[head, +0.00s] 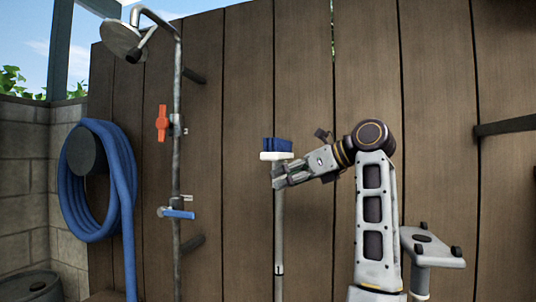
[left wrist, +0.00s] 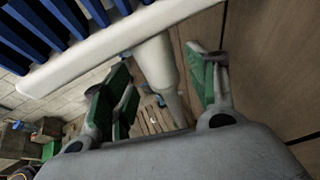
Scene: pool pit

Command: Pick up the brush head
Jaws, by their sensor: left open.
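The brush head (head: 277,156) has blue bristles on a white block and sits at the top of a pale upright pole (head: 279,240) in front of the wooden wall. In the left wrist view the brush head (left wrist: 120,40) is large and close at upper left, with its white neck below. My left gripper (head: 277,177) is just under the white block, at the top of the pole. In the left wrist view its green-padded fingers (left wrist: 165,88) are apart, with the neck showing between them. I cannot tell whether they touch it. My right gripper is out of view.
A shower pipe (head: 178,120) with red and blue handles stands to the left. A coiled blue hose (head: 72,190) hangs further left. A dark bar (head: 505,126) is at the right edge. Wooden wall (head: 235,80) lies close behind the brush.

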